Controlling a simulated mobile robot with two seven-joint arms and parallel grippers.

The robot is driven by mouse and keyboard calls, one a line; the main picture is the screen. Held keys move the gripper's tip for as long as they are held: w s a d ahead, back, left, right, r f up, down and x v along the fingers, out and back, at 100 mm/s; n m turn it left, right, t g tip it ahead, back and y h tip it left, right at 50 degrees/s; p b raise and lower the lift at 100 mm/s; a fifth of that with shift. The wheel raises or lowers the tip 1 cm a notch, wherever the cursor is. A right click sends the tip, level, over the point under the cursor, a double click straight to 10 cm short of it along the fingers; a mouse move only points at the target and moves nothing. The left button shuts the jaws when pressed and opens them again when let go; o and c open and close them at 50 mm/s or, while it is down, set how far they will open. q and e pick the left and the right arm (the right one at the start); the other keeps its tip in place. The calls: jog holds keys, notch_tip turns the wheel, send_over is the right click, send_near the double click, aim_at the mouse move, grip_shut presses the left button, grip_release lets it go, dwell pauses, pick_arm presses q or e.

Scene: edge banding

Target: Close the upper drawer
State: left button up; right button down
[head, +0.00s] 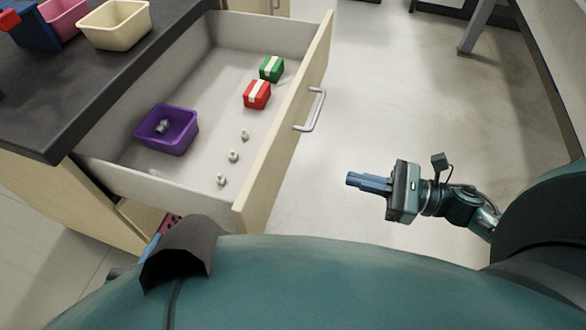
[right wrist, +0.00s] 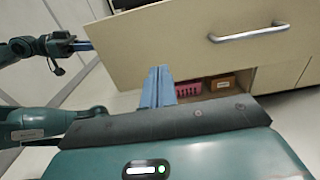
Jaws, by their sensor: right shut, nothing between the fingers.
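The upper drawer (head: 284,120) is pulled far out of the cabinet in the head view. Its pale wooden front has a metal bar handle (head: 312,110), also visible in the right wrist view (right wrist: 248,33). My right gripper (head: 349,179) is shut and empty, in front of the drawer and apart from it, below and right of the handle in the head view. Its blue fingers (right wrist: 160,70) point toward the drawer front in the right wrist view. My left gripper (right wrist: 88,46) shows small at the left there, near the front's edge; its opening is unclear.
The drawer holds a purple bin (head: 167,129), a red box (head: 257,95), a green box (head: 271,68) and several small metal pieces. A cream bin (head: 115,25) stands on the dark countertop (head: 60,100). A pink basket (right wrist: 188,90) sits below the drawer. Floor beyond the front is clear.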

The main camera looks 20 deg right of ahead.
aim_at(277, 159)
pick_arm(q)
jog(key=shift+r, duration=0.1)
pick_arm(e)
jog(key=x, duration=1.3)
jog(key=shift+w+a+r, duration=0.1)
jog(key=shift+w+a, duration=0.1)
jog(key=shift+w, duration=0.05)
